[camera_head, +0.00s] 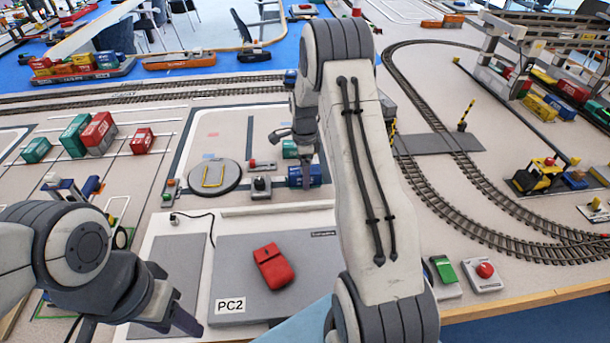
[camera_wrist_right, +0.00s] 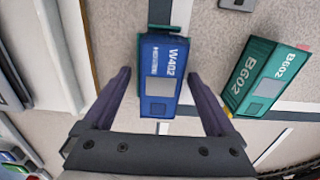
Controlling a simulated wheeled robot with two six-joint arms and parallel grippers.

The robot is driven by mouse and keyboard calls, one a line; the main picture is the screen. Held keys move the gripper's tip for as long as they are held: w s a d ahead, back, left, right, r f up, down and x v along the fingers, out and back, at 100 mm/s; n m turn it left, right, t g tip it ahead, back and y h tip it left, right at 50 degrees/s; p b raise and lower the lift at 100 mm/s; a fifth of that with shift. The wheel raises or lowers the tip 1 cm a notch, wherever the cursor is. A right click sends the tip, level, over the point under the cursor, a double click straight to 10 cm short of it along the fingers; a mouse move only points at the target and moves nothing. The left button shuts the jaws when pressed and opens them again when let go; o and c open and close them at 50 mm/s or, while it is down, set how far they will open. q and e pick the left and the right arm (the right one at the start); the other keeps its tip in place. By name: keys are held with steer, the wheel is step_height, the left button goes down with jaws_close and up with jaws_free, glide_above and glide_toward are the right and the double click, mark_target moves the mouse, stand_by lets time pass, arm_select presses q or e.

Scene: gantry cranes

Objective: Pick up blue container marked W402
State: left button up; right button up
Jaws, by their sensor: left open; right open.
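The blue container marked W402 (camera_wrist_right: 160,68) lies between the two spread fingers of my right gripper (camera_wrist_right: 158,74) in the right wrist view. The fingers are open, with a gap on each side; I cannot tell the height left between them and the container. In the head view the blue container (camera_head: 305,177) is partly behind my right arm, and the right gripper (camera_head: 294,145) shows only partly, just beyond it. My left gripper (camera_head: 172,297) is open and empty at the lower left.
A green container marked B602 (camera_wrist_right: 258,75) lies right of W402 in the wrist view. Red and green containers (camera_head: 98,132) stand at the left. Curved railway tracks (camera_head: 440,200) run on the right.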

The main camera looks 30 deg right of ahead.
jaws_close()
